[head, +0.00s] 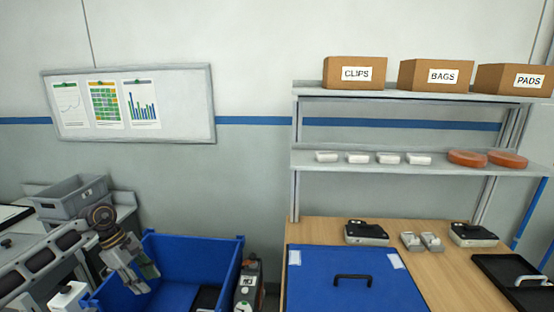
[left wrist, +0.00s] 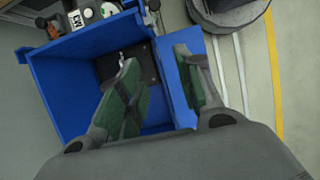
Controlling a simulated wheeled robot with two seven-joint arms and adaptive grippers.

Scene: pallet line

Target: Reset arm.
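My left gripper (head: 141,279) is over the left part of a blue open bin (head: 195,258) in the head view, pointing down. In the left wrist view the gripper (left wrist: 156,56) has its two green-padded fingers spread apart, with nothing between them. The bin (left wrist: 65,100) shows beyond the fingers in that view. A dark object (head: 207,298) lies on the bin's floor, partly hidden by the bin wall; I cannot tell what it is. My right gripper is in neither view.
A wooden table (head: 450,282) with a blue panel with a black handle (head: 352,278) stands right of the bin. A shelf (head: 430,158) rises behind it. A grey crate (head: 72,196) is at left. An upright device (head: 249,285) stands beside the bin.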

